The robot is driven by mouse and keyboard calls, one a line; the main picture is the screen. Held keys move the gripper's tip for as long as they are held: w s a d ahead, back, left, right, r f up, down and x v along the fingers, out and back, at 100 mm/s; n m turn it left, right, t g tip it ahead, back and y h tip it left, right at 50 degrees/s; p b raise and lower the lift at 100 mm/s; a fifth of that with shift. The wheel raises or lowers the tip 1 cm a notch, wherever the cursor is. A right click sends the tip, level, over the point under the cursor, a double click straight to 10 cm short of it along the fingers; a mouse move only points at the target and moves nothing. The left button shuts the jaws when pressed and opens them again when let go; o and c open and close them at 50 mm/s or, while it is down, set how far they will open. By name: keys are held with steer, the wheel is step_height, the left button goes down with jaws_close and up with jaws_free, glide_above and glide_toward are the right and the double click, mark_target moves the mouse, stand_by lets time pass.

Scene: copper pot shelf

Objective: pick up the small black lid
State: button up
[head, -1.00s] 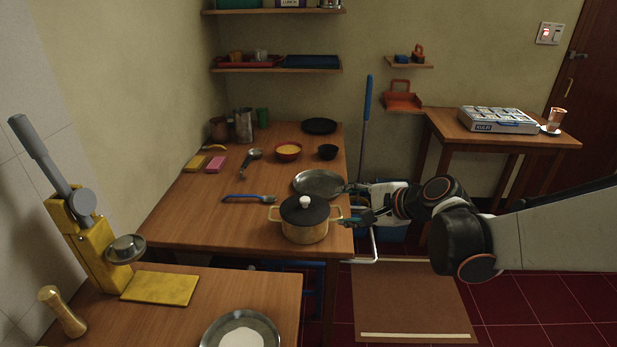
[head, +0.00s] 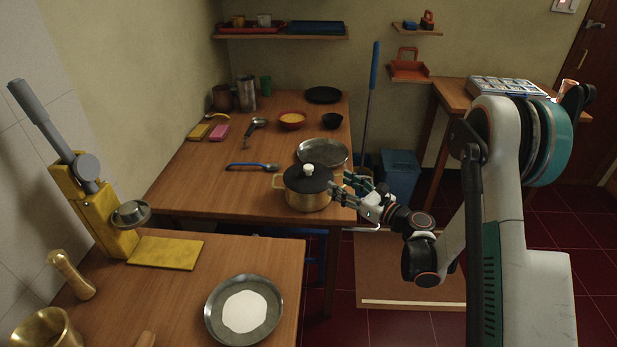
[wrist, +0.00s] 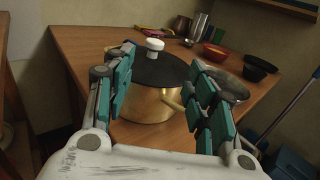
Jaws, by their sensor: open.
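The black lid (head: 308,180) with a white knob sits on the brass pot (head: 307,200) near the table's front right corner. In the wrist view the lid (wrist: 157,71) and its knob are ahead, between my fingers, with the pot (wrist: 150,106) below. My gripper (head: 341,189) is at the pot's right side, its teal fingers pointing at the pot. In the wrist view my gripper (wrist: 163,62) is open and empty, one finger to each side of the lid. Whether a finger touches the pot is unclear.
A steel pan (head: 322,151) lies just behind the pot. A blue-handled utensil (head: 252,166) lies to its left. A black bowl (head: 332,121), an orange bowl (head: 292,120) and a flat black disc (head: 323,95) are farther back. The table's middle left is clear.

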mark_target(312, 171)
steer(key=p+x, duration=0.2)
steer(key=x, duration=0.5)
steer(key=shift+a+f, duration=0.1)
steer(key=shift+a, duration=0.1)
steer(key=shift+w+a, duration=0.35)
steer(key=shift+w, duration=0.05)
steer(key=x, duration=0.1)
steer(key=b+x, duration=0.2)
steer(key=x, duration=0.1)
steer(key=shift+s+a, duration=0.3)
steer(key=shift+w+a, duration=0.4)
steer(key=shift+w, duration=0.1)
steer(key=shift+c, duration=0.3)
jaws_close()
